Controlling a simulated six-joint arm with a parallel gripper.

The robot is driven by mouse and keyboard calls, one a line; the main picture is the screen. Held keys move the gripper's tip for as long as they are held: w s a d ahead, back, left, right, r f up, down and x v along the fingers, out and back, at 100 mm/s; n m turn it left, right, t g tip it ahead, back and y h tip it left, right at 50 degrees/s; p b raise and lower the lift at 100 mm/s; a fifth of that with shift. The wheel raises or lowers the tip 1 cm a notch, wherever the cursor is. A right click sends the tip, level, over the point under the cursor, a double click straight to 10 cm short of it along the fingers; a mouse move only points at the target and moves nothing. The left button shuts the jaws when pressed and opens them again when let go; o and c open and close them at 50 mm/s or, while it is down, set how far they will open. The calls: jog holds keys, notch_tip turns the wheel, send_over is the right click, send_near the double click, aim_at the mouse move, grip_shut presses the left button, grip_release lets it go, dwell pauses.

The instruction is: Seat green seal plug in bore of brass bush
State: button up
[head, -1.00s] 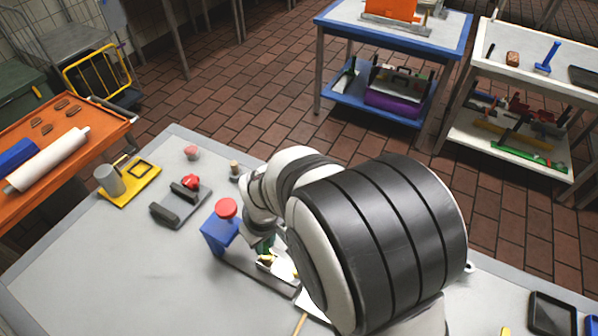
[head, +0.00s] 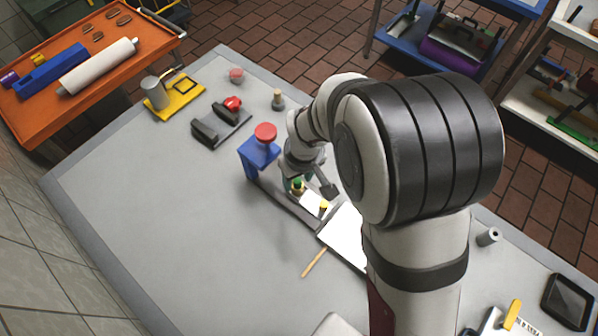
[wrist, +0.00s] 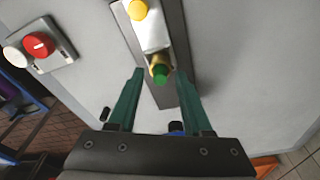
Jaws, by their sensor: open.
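The green seal plug (wrist: 161,75) shows between my open fingers in the wrist view, at the end of the brass bush (wrist: 157,60). How deep it sits in the bore I cannot tell. My gripper (wrist: 160,72) is open, with one green finger on each side of the plug and a visible gap to both. In the head view my wrist partly hides this area.
A yellow round piece (wrist: 137,9) lies farther along the pale strip; it also shows in the head view (head: 323,206). A dark fixture (head: 219,127) is beyond. The table's left front is clear.

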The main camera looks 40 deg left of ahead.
aim_at(302, 197)
notch_tip(302, 197, up, 12)
jog(key=d, duration=0.2)
jog(key=d+r+m, duration=0.4)
jog(key=d+m, duration=0.2)
jog(key=d, duration=0.6)
jog(key=s+d+m, duration=1)
jog(key=d+m, duration=0.3)
jog(key=d, duration=0.2)
jog(key=shift+s+d+g, duration=0.15)
jog(key=shift+s+g, duration=0.05)
jog(key=shift+g, duration=0.2)
